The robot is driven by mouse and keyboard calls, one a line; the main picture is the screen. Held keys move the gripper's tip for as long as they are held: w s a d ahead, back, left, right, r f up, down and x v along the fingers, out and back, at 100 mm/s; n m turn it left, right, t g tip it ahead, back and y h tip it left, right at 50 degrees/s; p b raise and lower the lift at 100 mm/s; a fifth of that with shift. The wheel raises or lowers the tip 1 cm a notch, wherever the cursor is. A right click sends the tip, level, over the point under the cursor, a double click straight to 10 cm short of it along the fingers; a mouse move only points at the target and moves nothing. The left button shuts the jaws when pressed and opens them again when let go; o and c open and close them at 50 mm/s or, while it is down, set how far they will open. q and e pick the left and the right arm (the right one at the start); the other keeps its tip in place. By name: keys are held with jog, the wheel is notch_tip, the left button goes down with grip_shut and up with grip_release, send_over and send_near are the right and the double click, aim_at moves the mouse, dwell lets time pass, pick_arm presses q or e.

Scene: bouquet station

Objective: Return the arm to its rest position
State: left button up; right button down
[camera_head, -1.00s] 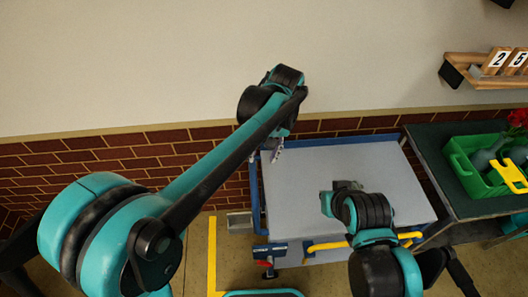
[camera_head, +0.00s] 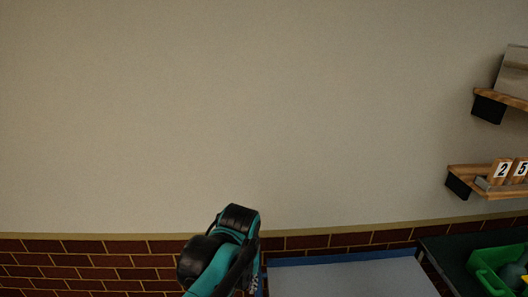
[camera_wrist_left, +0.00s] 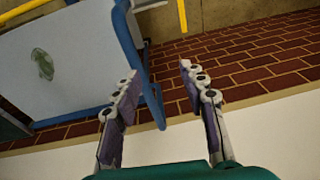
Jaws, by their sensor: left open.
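My left arm comes up from the bottom of the head view, and its wrist stands in front of the brick band, left of the grey-topped table (camera_head: 350,281). In the left wrist view my left gripper (camera_wrist_left: 158,70) is open, with nothing between its two fingers. The fingers are beside the table's blue frame (camera_wrist_left: 130,35), over the brick strip. Whether they touch the frame is hard to tell. My right gripper is in neither current view.
A green crate (camera_head: 488,272) stands on a dark bench at the lower right. A wooden shelf (camera_head: 510,190) with number blocks is on the right wall. A small greenish patch (camera_wrist_left: 42,63), unclear what, shows on the tabletop. The wall above my arm is bare.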

pick_arm(q)
jog(key=s+a+f+t+b, duration=0.3)
jog(key=s+a+f+t, duration=0.2)
jog(key=s+a, duration=0.5)
notch_tip(320, 180, down, 2)
jog(key=shift+a+f+h, duration=0.25)
jog(key=shift+a+h, duration=0.15)
jog(key=shift+a, duration=0.45)
pick_arm(e)
notch_tip(320, 180, down, 3)
jog(key=shift+f, duration=0.2)
pick_arm(q)
jog(key=shift+f, duration=0.1)
pick_arm(e)
jog(key=shift+f, duration=0.1)
